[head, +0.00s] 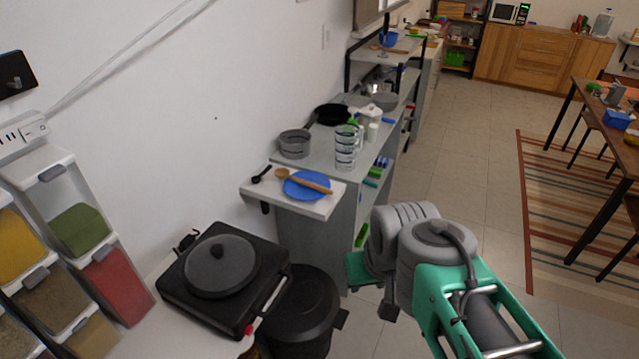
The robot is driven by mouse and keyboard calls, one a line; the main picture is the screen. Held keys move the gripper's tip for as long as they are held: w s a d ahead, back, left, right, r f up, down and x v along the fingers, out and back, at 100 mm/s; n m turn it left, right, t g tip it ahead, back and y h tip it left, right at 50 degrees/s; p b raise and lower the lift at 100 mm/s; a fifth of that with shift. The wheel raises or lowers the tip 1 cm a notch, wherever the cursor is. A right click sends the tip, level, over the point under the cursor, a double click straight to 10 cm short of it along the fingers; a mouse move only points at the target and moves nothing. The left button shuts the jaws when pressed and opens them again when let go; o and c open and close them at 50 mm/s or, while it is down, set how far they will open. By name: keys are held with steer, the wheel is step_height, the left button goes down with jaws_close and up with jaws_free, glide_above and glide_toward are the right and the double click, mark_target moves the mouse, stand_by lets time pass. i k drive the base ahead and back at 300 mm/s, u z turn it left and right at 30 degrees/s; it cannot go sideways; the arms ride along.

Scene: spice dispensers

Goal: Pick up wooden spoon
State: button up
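The wooden spoon (318,186) lies across the blue plate (306,192) on a light shelf. Its bowl end is at the left, over or beside the plate rim, and its handle points right. My gripper (366,272) is mostly hidden behind my grey wrist and teal arm link. It is to the right of and nearer than the spoon, apart from it. Its fingers do not show clearly, so I cannot see whether it is open or shut.
A black spoon (261,175) lies left of the plate. A black hot plate (222,285) with a lidded pan, a black bin (302,310) and spice dispensers (80,232) are nearer.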

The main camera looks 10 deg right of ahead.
mark_target(281, 173)
steer(key=z, duration=0.25)
steer(key=i, duration=0.65)
steer(key=u, duration=1.5)
